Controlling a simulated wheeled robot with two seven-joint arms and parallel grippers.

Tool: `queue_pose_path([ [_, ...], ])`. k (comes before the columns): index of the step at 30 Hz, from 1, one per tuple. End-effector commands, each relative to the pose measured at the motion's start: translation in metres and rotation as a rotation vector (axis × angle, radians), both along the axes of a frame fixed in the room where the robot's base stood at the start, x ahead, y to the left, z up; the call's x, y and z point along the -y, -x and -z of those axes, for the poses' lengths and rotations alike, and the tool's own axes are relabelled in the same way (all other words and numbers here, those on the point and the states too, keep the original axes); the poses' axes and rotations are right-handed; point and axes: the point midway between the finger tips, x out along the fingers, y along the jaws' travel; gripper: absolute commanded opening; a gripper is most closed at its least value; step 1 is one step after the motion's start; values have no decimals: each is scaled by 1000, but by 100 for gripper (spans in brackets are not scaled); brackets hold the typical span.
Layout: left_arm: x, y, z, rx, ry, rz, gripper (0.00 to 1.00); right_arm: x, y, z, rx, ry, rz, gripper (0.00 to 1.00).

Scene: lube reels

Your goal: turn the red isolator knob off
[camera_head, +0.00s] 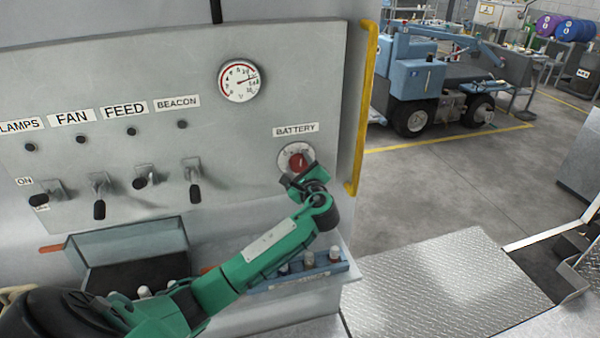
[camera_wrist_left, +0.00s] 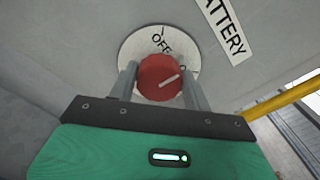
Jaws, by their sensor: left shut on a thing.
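The red isolator knob (camera_head: 298,161) sits on a round pale plate (camera_head: 284,158) under the BATTERY label, on the right of the grey panel. My left gripper (camera_head: 303,172) is at the knob, its arm reaching up from the lower left. In the left wrist view, the red knob (camera_wrist_left: 160,77) lies between the two grey fingers of my left gripper (camera_wrist_left: 161,84), which is shut on it. A pale line on the knob slants up to the right. OFF is printed on the plate (camera_wrist_left: 143,42) above the knob. My right gripper is not in view.
A yellow rail (camera_head: 362,110) runs down the panel's right edge, close to the knob. Toggle switches (camera_head: 193,180) and a round gauge (camera_head: 239,81) are on the panel. A shelf with small items (camera_head: 309,260) is below. Open floor lies to the right.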

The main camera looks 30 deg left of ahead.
Motion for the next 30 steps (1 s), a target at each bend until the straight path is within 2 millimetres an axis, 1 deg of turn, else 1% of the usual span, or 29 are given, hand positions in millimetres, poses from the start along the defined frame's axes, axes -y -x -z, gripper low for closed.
queue_pose_path([
  [1, 0, 1, 5, 34, 31, -1, 26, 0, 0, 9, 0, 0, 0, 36],
  [18, -1, 2, 8, 439, 376, -2, 26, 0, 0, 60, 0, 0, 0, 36],
  [24, -1, 2, 8, 551, 473, -1, 26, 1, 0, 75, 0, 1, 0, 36],
  [30, -1, 2, 7, 629, 540, 0, 26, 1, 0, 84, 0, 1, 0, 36],
])
